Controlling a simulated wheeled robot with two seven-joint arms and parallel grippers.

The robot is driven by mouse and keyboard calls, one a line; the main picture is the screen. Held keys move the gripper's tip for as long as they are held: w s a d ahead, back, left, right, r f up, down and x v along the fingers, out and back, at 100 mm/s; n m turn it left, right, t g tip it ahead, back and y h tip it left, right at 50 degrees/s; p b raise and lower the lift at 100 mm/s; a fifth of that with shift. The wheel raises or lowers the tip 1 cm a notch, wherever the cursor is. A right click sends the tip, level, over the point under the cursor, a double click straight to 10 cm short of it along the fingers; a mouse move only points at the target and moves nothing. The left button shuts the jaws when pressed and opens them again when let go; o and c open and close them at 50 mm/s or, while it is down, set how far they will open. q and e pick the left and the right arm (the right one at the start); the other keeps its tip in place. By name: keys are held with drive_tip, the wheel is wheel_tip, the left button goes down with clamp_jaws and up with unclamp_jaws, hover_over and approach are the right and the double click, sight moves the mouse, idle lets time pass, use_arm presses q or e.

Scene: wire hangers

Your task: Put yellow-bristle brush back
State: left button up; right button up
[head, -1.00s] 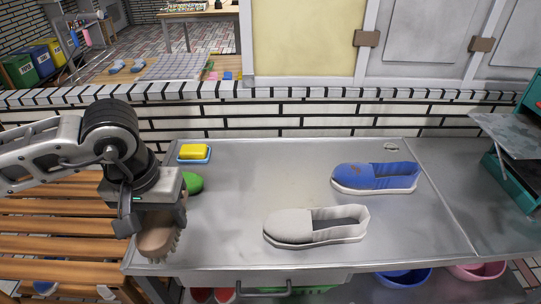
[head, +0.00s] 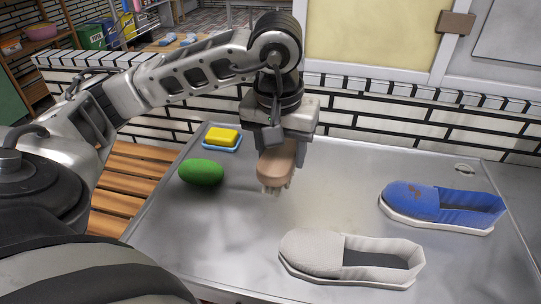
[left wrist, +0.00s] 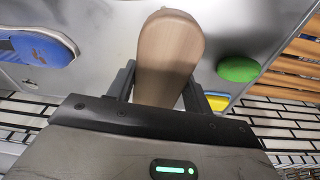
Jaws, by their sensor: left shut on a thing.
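My left gripper (head: 284,143) is shut on a brush (head: 275,168) with a light wooden back. The brush hangs below the jaws with its pale bristles facing down, over the back left part of the metal table (head: 215,245). Whether the bristles touch the table is hard to tell. In the left wrist view the rounded wooden back of the brush (left wrist: 172,45) sits between the two fingers. The bristles are hidden there. My right gripper is not in view.
A green oval object (head: 201,172) and a yellow sponge (head: 222,135) on a blue dish (head: 232,149) are to the left. A grey shoe (head: 312,255) and a blue shoe (head: 412,202) stand to the right. Bare metal lies between.

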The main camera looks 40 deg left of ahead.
use_arm(q)
drive_tip(key=shift+s+a+f+n+b, duration=0.2)
drive_tip(key=shift+a+n+b, duration=0.1)
drive_tip(key=shift+a, duration=0.3)
drive_tip(key=shift+s+a+f+n+b, duration=0.2)
drive_tip(key=shift+a+b, duration=0.1)
drive_tip(key=shift+a, duration=0.25)
drive_tip(key=w+a+f, duration=0.8)
drive_tip(key=w+a, duration=0.1)
drive_tip(key=shift+w+a+f, duration=0.1)
drive_tip(key=shift+w+f, duration=0.1)
drive_tip(key=shift+w+a+f, duration=0.4)
drive_tip(key=shift+f, duration=1.7)
drive_tip(key=shift+f, duration=0.1)
